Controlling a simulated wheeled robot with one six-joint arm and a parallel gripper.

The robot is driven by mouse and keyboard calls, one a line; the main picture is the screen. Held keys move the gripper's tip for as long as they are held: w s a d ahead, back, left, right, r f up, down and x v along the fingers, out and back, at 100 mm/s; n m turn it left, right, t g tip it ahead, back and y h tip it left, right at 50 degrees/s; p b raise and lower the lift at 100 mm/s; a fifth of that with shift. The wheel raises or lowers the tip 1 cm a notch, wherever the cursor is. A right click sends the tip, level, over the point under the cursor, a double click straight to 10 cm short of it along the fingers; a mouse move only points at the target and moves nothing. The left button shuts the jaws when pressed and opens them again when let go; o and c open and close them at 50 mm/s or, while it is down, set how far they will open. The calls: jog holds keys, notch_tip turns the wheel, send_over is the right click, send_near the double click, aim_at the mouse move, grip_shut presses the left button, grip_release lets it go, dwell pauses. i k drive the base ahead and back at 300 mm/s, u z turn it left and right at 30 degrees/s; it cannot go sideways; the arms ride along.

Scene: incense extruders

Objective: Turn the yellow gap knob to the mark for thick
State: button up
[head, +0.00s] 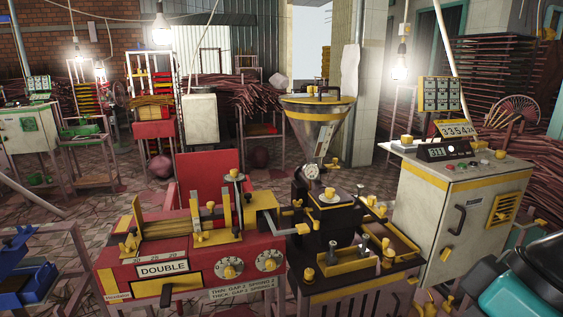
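The red machine (190,277) marked DOUBLE stands front left. Two round white dials with small knobs are on its front, a left dial (222,268) and a right dial (269,261). Small yellow or orange parts show at their centres. I cannot tell which is the gap knob, or read the dial marks and pointer positions. A label plate (241,289) below the dials has lines for thin and thick with gap and spring numbers; the digits are hard to read. My gripper is not clearly in view; a teal and black part of my arm shows at the bottom right.
A dark extruder (330,215) with yellow trays stands just right of the red machine, below a hopper (318,128). A grey cabinet (462,205) with a lit display stands at right. A blue machine (25,265) is at far left. Yellow levers stick out between the machines.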

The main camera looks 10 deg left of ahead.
aim_at(234, 172)
jog(key=z, duration=0.2)
jog(key=i, duration=0.8)
jog(key=u, duration=0.95)
jog(key=i, duration=0.7)
jog(key=u, duration=0.75)
